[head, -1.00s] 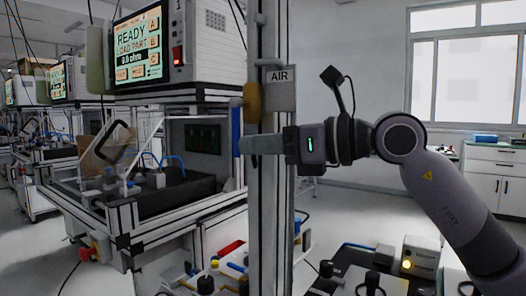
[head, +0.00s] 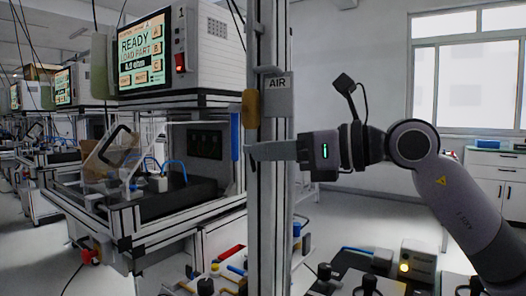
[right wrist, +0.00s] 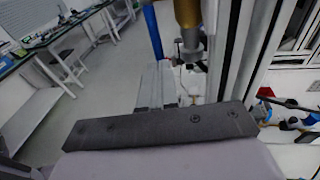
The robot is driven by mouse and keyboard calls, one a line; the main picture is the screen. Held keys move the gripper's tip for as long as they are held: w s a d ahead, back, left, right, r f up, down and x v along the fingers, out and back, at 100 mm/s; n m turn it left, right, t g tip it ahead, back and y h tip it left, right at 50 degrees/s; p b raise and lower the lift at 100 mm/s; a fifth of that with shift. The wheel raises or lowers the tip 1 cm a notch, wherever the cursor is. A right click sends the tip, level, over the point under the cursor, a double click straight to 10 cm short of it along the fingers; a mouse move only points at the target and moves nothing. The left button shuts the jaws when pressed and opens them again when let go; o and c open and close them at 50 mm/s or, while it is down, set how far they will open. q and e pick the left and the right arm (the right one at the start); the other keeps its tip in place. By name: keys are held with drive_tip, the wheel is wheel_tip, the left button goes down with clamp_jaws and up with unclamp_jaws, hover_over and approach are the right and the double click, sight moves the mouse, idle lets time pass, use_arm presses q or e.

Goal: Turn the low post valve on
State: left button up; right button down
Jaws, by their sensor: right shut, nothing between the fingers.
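The post valve has a yellow-brass body (head: 249,106) on the upright metal post (head: 266,220), beside a grey AIR sign (head: 278,82). Its blue lever (head: 235,134) hangs straight down left of the post. In the right wrist view the brass body (right wrist: 187,12) and blue lever (right wrist: 153,35) are at the top, above the fingers. My right gripper (head: 250,152) is shut and empty, its fingertips in front of the post, just below the brass body and right of the lever's lower end. I cannot tell whether they touch the lever. My left gripper is out of view.
A test bench (head: 125,216) with a black tray and a READY screen (head: 142,47) stands to the left. Below right, a cart carries black knobs and a box with a lit yellow lamp (head: 404,268). The floor behind the post is open.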

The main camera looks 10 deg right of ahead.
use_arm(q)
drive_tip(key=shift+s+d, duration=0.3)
use_arm(e)
drive_tip(key=f+v, duration=0.1)
drive_tip(key=v, duration=1)
drive_tip(key=shift+d, duration=0.2)
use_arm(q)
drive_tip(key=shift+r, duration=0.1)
use_arm(e)
drive_tip(key=shift+s, duration=0.15)
drive_tip(key=shift+f, duration=0.1)
